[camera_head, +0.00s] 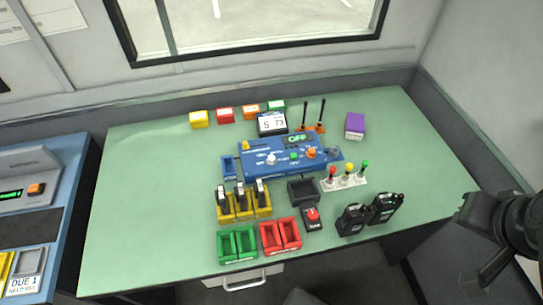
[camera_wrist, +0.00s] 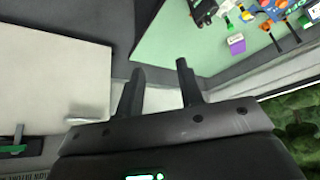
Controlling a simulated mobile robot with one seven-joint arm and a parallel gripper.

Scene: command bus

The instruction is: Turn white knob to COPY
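The white knob (camera_head: 271,158) sits on the left part of the blue control panel (camera_head: 262,171) in the middle of the green desk. I cannot read its labels or which mark it points to. The panel also has a green button, an orange knob and a small display reading OFF. My gripper (camera_wrist: 158,85) shows in the wrist view with two dark fingers apart and nothing between them. It is away from the panel, which shows only in part at the top right of that view. In the head view my arm is at the right edge, off the desk.
Yellow holders (camera_head: 243,207) with black handhelds, green bins (camera_head: 237,244), red bins (camera_head: 281,236) and two black radios (camera_head: 369,213) stand in front of the panel. Red, yellow and green toggles (camera_head: 346,181) stand to its right. The desk's left and right ends are clear.

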